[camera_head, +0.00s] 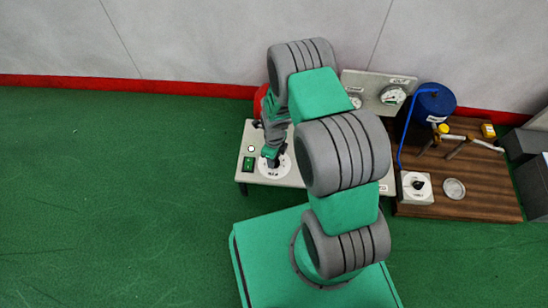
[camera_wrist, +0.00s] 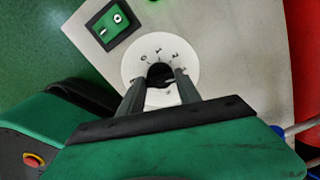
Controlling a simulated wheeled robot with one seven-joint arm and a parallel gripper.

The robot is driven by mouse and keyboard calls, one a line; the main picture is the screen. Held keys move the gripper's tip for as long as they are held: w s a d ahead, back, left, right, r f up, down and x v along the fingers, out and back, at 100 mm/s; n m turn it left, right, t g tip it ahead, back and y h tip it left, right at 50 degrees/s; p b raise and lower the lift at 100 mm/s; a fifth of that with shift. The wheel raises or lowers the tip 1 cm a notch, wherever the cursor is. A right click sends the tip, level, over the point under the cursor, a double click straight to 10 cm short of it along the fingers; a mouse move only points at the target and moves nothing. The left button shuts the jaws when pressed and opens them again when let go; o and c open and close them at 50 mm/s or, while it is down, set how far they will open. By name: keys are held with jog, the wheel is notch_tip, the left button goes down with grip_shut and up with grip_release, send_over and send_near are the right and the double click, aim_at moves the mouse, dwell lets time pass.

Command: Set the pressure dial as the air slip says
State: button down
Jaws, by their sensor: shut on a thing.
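The pressure dial is a round white plate (camera_head: 265,172) on the pale panel box, partly hidden by my arm in the head view. In the wrist view the dial plate (camera_wrist: 187,57) carries small numerals along its far side. My gripper (camera_head: 273,160), also in the wrist view (camera_wrist: 160,80), is shut on the dial's black knob (camera_wrist: 160,73), one finger on each side. The knob's exact setting is hidden between the fingers. I cannot make out an air slip that I can read in either view.
A green switch (camera_head: 248,163) sits left of the dial, also in the wrist view (camera_wrist: 110,24). Behind are gauges (camera_head: 392,95) on an upright plate. To the right, a wooden board (camera_head: 470,207) bears a blue tank (camera_head: 433,100), a hose and another black knob (camera_head: 417,186). Green floor lies open leftward.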

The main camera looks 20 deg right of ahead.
jog(key=c, duration=0.8)
grip_release()
jog(key=shift+c, duration=0.2)
notch_tip(320, 180, up, 8)
jog(key=p, duration=0.3)
jog(key=shift+f, duration=0.1)
notch_tip(320, 180, up, 34)
jog(key=n+t+p, duration=0.1)
jog(key=n+p, duration=1)
jog(key=p, duration=0.3)
jog(key=s+r+n+p, duration=0.4)
jog(key=r+n+p, duration=0.1)
jog(key=r, duration=0.5)
jog(key=s+r+n+t+p, duration=0.1)
jog(key=s+r+n+p, duration=0.2)
jog(key=r, duration=0.7)
jog(key=s+r+n+t+p, duration=0.1)
jog(key=s+r+n+p, duration=0.3)
jog(key=r, duration=0.6)
jog(key=n+p, duration=0.2)
jog(key=n, duration=0.1)
jog(key=shift+s+a+n+p, duration=0.2)
jog(key=shift+s+n+p, duration=0.1)
jog(key=shift+s+p, duration=0.1)
